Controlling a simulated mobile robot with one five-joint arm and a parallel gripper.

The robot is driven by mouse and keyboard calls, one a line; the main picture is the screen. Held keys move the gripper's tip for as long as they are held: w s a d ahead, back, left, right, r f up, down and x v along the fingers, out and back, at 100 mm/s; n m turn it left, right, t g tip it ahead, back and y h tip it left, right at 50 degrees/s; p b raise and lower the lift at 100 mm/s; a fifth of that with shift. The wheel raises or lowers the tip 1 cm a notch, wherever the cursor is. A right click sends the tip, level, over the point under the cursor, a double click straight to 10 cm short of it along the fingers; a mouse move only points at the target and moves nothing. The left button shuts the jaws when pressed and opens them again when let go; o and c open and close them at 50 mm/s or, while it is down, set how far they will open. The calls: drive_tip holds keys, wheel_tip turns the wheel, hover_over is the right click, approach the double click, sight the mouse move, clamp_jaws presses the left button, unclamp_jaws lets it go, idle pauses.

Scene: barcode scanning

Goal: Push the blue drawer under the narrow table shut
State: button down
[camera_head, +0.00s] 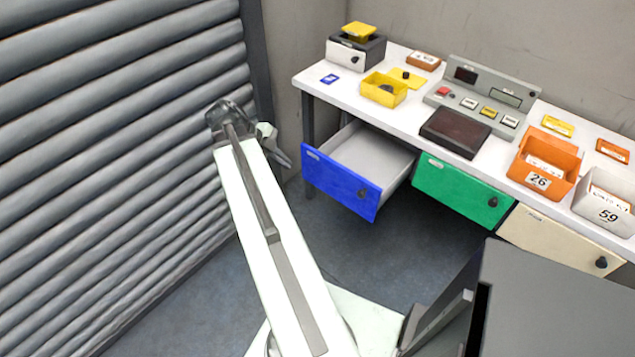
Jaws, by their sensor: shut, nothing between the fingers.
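The blue drawer (338,186) under the narrow white table (338,91) stands pulled out, with its pale, empty-looking inside showing behind the blue front. A dark round knob sits toward the right of that front. My gripper (284,161) is shut and empty. It is left of the drawer's left front corner, with a small gap between them in the picture. My arm reaches up from the bottom of the view and partly hides the gripper's base. I cannot tell the gripper's exact height against the drawer.
A green drawer (455,192) and a cream drawer (555,243) beside it look shut. Orange bin 26 (556,184), white bin 59 (581,205), a yellow box (371,91) and a grey panel (458,121) stand on the table. A ribbed shutter wall (110,150) closes the left side. Bare floor lies before the drawers.

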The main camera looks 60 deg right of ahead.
drive_tip(key=s+m, duration=0.1)
drive_tip(key=b, duration=0.8)
approach(326, 176)
drive_tip(key=x, duration=0.4)
drive_tip(key=shift+s+a+f, duration=0.1)
drive_tip(key=shift+a+f, duration=0.05)
drive_tip(key=shift+f, duration=0.2)
drive_tip(key=shift+s+d, duration=0.1)
drive_tip(key=shift+d, duration=0.15)
